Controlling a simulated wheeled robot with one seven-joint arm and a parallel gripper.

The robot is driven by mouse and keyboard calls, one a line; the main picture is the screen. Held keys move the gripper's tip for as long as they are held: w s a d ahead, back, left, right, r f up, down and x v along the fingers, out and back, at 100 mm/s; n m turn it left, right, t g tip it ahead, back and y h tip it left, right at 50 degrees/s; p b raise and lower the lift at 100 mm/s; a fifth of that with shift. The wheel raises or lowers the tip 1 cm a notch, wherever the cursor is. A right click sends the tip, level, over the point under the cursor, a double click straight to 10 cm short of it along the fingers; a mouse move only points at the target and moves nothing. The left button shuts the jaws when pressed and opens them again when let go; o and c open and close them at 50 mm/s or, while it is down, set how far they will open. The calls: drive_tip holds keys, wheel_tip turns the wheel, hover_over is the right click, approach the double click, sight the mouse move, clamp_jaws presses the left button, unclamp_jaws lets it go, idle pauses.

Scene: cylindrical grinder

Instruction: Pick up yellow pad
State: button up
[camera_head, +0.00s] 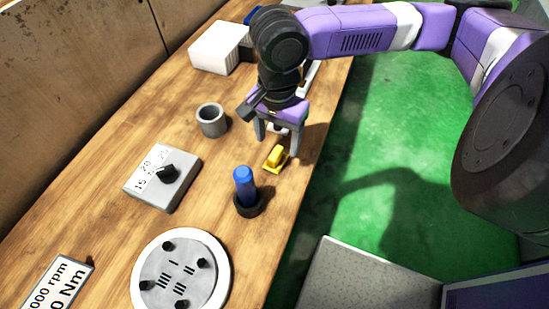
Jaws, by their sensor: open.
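A small yellow pad (275,157) lies on the wooden table near its right edge. It has a flat base and a raised block on top. My gripper (278,147) points down from the purple and black arm, just above and behind the pad. Its two grey fingers are apart, with nothing seen held between them. I cannot tell whether the fingertips touch the pad.
A blue-topped peg (244,183) in a dark round base stands close in front of the pad. A white box (217,47) is at the back. The table ends at the right.

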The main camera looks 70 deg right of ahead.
sight(276, 152)
drive_tip(key=shift+w+f, duration=0.15)
drive_tip(key=shift+f, duration=3.4)
clamp_jaws()
drive_tip(key=shift+r, duration=0.1)
wheel_tip(276, 152, up, 20)
drive_tip(key=p, duration=0.1)
drive_tip(key=shift+p, duration=0.3)
